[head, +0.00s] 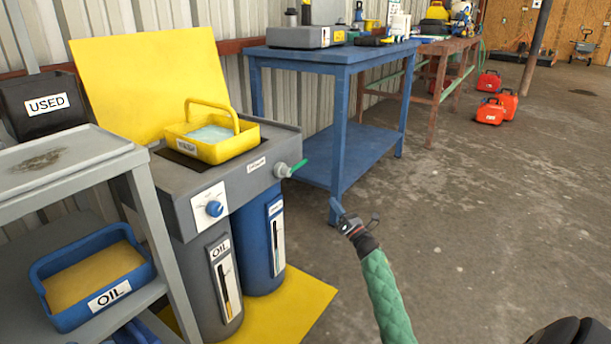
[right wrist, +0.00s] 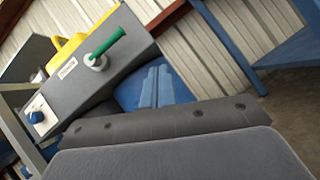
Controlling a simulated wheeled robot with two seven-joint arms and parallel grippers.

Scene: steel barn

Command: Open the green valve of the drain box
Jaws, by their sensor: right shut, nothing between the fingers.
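The drain box (head: 233,184) is a grey box with a raised yellow lid (head: 150,80), standing over a grey drum and a blue drum. Its green valve handle (head: 299,166) sticks out from a pale fitting on the box's right end. The handle also shows in the right wrist view (right wrist: 108,42), unobstructed. My right gripper (head: 335,208) is shut and empty, to the right of the valve and lower in the picture, apart from it. Its blue fingers lie together in the right wrist view (right wrist: 157,72), below and right of the handle. My left gripper is out of view.
A yellow tub (head: 238,147) sits on the drain box. A blue knob (head: 214,208) is on the box's front. A grey shelf cart (head: 75,165) with a blue OIL tub (head: 138,290) stands at left. A blue workbench (head: 342,100) stands behind.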

